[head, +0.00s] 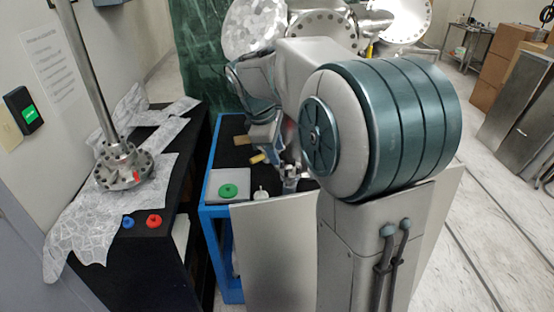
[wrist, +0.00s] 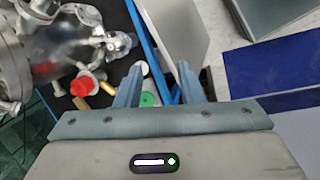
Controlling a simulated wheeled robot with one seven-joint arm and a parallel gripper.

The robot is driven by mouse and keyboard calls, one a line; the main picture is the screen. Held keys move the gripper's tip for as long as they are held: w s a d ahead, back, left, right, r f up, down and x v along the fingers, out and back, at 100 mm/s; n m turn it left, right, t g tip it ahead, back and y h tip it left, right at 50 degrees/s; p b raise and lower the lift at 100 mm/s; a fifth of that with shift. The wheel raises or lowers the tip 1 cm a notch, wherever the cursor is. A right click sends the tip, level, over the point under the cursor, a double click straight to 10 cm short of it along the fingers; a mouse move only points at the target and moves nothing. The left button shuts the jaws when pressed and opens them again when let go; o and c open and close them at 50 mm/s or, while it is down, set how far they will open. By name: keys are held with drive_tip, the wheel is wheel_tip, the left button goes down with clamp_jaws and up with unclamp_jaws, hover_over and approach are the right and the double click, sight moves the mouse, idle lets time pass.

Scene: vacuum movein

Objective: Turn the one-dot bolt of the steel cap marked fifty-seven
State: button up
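I cannot read a fifty-seven or pick out a one-dot bolt in either view. A bolted steel flange (head: 123,168) with a red mark and an upright steel tube stands on the black bench at the left of the head view. Larger bolted steel flanges (head: 325,25) show at the back. In the wrist view, blurred steel parts (wrist: 55,52) fill the upper left. My gripper (wrist: 158,76) has its two fingers apart, with nothing held between them. In the head view, its end (head: 290,182) is over the blue-framed cart and partly hidden by my arm.
The blue cart (head: 215,215) has a black top carrying a green knob (head: 228,190) on a grey plate, a small white piece (head: 260,194) and yellow blocks (head: 242,140). Red (head: 154,220) and blue (head: 128,222) knobs sit on the black bench. Cardboard boxes (head: 495,75) stand far right.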

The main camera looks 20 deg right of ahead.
drive_tip(key=s+a+m, duration=0.2)
drive_tip(key=s, duration=0.4)
drive_tip(key=shift+r+m+y+p, duration=0.3)
drive_tip(key=shift+r+m, duration=0.1)
